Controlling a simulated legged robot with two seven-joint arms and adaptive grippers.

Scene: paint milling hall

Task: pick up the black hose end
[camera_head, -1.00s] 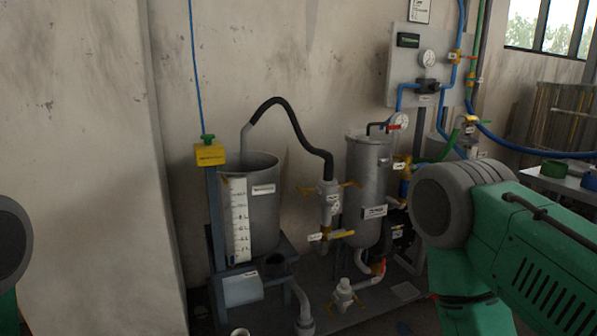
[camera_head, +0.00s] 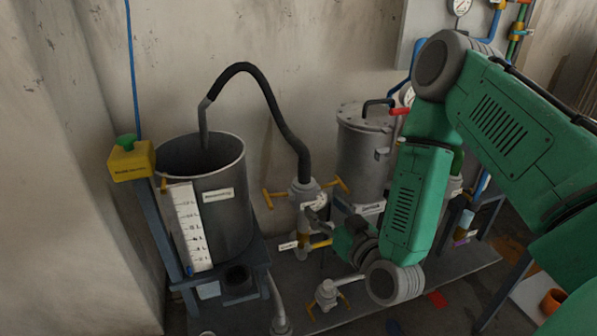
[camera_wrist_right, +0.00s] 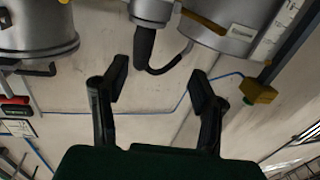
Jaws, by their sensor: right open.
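The black hose (camera_head: 272,103) rises from the valve fitting (camera_head: 304,196) and arches left. Its grey end (camera_head: 204,125) hangs down into the open grey tank (camera_head: 222,205); the lowest part is hidden inside. My right gripper (camera_head: 314,218) is in front of the valve fitting, right of the tank and well below the hose's arch. In the right wrist view, the right gripper (camera_wrist_right: 160,86) is open and empty, with the hose (camera_wrist_right: 145,46) beyond the gap between its fingers, apart from them. My left gripper is out of view.
A yellow box with a green knob (camera_head: 131,157) stands at the tank's left. A lidded grey vessel (camera_head: 364,150) stands behind my right arm. Yellow valve handles (camera_head: 268,199) stick out beside the fitting. The wall above the hose is clear.

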